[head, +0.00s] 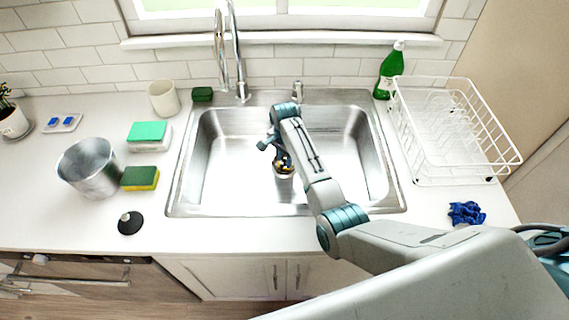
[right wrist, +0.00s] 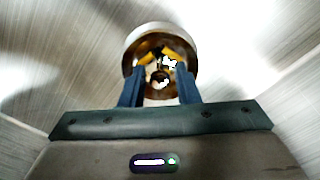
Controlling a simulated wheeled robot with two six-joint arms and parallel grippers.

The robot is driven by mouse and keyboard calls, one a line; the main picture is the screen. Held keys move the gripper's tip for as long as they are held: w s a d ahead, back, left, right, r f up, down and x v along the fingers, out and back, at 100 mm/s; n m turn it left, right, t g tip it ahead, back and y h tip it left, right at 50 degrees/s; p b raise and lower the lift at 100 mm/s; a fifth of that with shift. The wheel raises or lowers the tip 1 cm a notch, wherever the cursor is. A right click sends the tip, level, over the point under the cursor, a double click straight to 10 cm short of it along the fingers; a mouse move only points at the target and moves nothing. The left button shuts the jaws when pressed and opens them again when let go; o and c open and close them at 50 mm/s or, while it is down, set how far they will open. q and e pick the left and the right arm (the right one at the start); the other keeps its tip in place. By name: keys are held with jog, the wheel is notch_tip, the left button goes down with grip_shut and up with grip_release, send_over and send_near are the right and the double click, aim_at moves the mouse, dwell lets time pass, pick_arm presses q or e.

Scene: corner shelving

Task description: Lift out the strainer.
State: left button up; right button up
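The strainer (right wrist: 133,45) is a round cup with a pale rim and a brownish inside with yellow and white bits in it. It sits at the drain in the floor of the steel sink (head: 235,180). In the head view the strainer (head: 284,175) is partly hidden below my right gripper (head: 283,161). In the right wrist view the two blue fingers of this gripper (right wrist: 160,75) stand apart, over the strainer's near part. A small round knob shows in the gap between them; contact with it cannot be made out. My left gripper is not in view.
The sink walls surround my right gripper. The faucet (head: 241,70) rises behind it. A white dish rack (head: 440,130) and green bottle (head: 389,72) stand right. A metal bin (head: 90,170), sponge (head: 140,178), cup (head: 163,98) and black plunger-like stopper (head: 130,223) stand left.

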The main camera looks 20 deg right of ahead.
grip_shut()
